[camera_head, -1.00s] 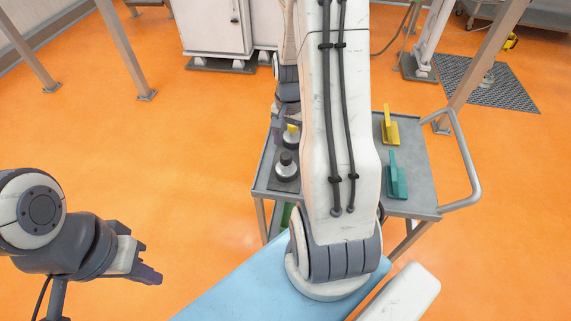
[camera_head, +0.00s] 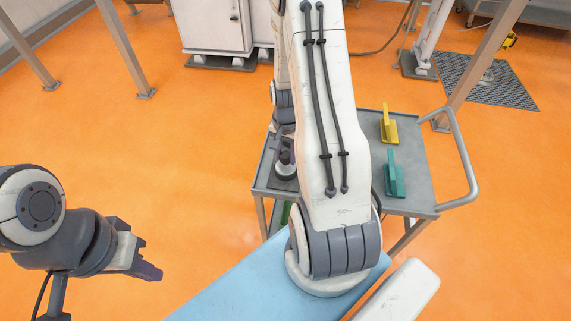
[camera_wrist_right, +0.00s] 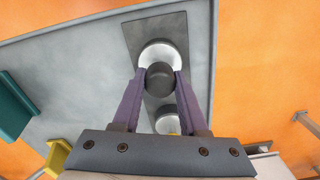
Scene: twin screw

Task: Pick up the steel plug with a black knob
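The steel plug with a black knob (camera_head: 285,170) stands upright on a dark plate at the left side of the cart, partly covered by my right gripper in the head view. In the right wrist view its round black knob (camera_wrist_right: 160,77) shows between the two purple fingertips of my right gripper (camera_wrist_right: 160,74), with the bright steel body (camera_wrist_right: 159,52) below. The fingers are open, one on each side of the knob; contact cannot be made out. My left gripper (camera_head: 150,259) is empty at the lower left, far from the cart, its fingers apart.
The grey cart (camera_head: 410,160) carries a yellow bracket (camera_head: 388,127) and a teal bracket (camera_head: 394,178) on its right. A second plug (camera_wrist_right: 168,120) stands close by on the dark plate (camera_wrist_right: 137,37). My right arm hides the cart's middle. A handle (camera_head: 465,165) rims its right side.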

